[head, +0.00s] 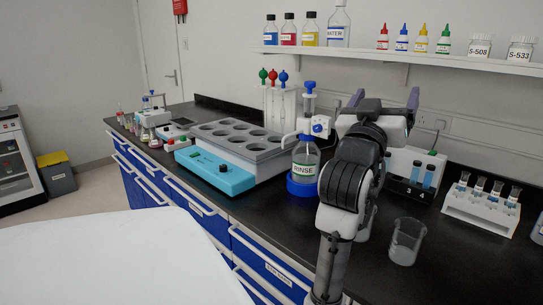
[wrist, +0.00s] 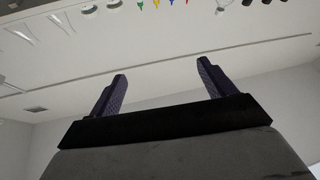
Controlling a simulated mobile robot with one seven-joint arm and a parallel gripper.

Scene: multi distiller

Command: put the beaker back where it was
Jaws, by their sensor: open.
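A clear glass beaker (head: 406,242) stands upright on the black bench, right of my arm in the head view. It looks empty, and nothing touches it. My gripper (head: 385,98) is raised well above the bench, up and behind the beaker, with its purple fingers apart. In the wrist view my gripper (wrist: 163,72) is open with nothing between its fingers. The beaker is not seen in the wrist view. Another glass edge shows beside my arm, mostly hidden, and I cannot tell what it is.
A blue-based RINSE bottle (head: 305,165) stands left of my arm. A grey block with round wells (head: 240,140) is further left. A white vial rack (head: 482,207) is right of the beaker. A wall shelf (head: 440,63) with bottles hangs behind. Bench around the beaker's front is clear.

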